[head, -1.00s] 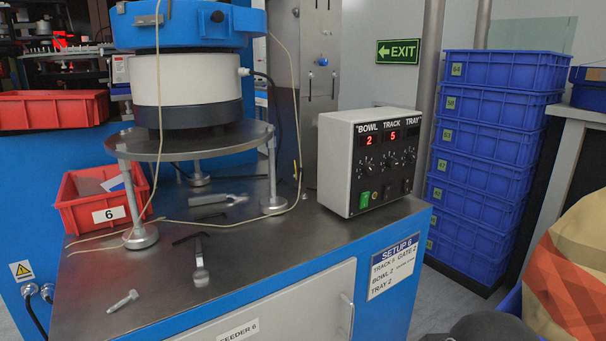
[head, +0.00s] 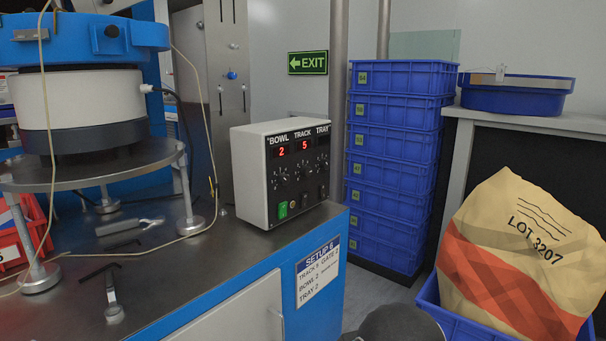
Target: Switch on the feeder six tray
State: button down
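The white control box (head: 248,185) stands on the feeder six bench, with columns labelled BOWL, TRACK and TRAY. The bowl display (head: 283,151) reads 2 and the track display (head: 304,145) reads 5, both red. The tray display (head: 322,140) is dark. The bowl switch (head: 282,210) is lit green. The track switch (head: 304,201) and tray switch (head: 323,192) look dark; their exact positions are too small to tell. Knobs sit above the switches.
The bowl feeder (head: 90,110) stands on a round plate at left. Loose tools, including a wrench (head: 113,305), lie on the bench top. Blue crates (head: 398,140) are stacked behind the box. A LOT 3207 sack (head: 525,250) sits in a blue bin at right.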

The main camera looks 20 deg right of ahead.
aim_at(323, 187)
jog(key=k, duration=1.2)
jog(key=z, duration=0.8)
jog(key=i, duration=1.3)
jog(key=u, duration=0.95)
jog(key=i, duration=0.4)
jog(key=u, duration=0.3)
